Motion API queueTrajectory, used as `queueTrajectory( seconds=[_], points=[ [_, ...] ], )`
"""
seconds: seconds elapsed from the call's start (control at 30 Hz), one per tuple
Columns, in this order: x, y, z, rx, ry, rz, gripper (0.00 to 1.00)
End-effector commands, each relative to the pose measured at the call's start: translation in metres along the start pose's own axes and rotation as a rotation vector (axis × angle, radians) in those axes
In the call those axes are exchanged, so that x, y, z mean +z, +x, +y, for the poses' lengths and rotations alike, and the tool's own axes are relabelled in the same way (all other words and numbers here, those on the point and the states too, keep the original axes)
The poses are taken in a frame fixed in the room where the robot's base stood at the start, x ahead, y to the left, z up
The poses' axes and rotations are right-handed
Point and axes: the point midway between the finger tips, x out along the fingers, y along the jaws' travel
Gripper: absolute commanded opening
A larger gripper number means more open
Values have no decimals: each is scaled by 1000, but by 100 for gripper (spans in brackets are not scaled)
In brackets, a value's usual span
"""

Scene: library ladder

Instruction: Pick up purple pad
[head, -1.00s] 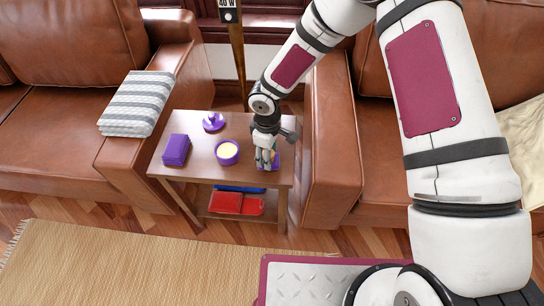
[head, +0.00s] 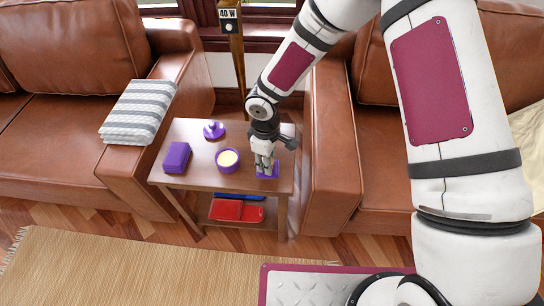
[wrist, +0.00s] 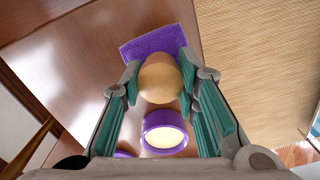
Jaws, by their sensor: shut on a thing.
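The purple pad (head: 268,172) is at the front right of the small wooden side table. In the wrist view the purple pad (wrist: 155,42) shows a textured face, with a rounded tan knob (wrist: 160,80) in front of it. My gripper (head: 265,167) points down over the pad. In the wrist view my gripper (wrist: 160,85) has its teal-lined fingers on both sides of the knob, shut on it. The pad looks at or very near the tabletop; I cannot tell whether it touches.
On the table (head: 206,147) are a purple bowl-like candle (head: 228,161), a purple lid with a knob (head: 214,130) and a purple box (head: 177,157). A red item (head: 236,210) lies on the lower shelf. A leather armrest (head: 330,150) stands close right.

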Motion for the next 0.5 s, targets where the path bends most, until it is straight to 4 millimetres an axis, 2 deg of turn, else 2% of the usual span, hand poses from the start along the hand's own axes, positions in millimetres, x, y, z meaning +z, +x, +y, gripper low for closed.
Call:
queueTrajectory(
  seconds=[0.3,0.5],
  points=[
    [26,-8,-78,3,-7,-1,5],
    [37,-10,-110,1,-2,1,5]
  ],
)
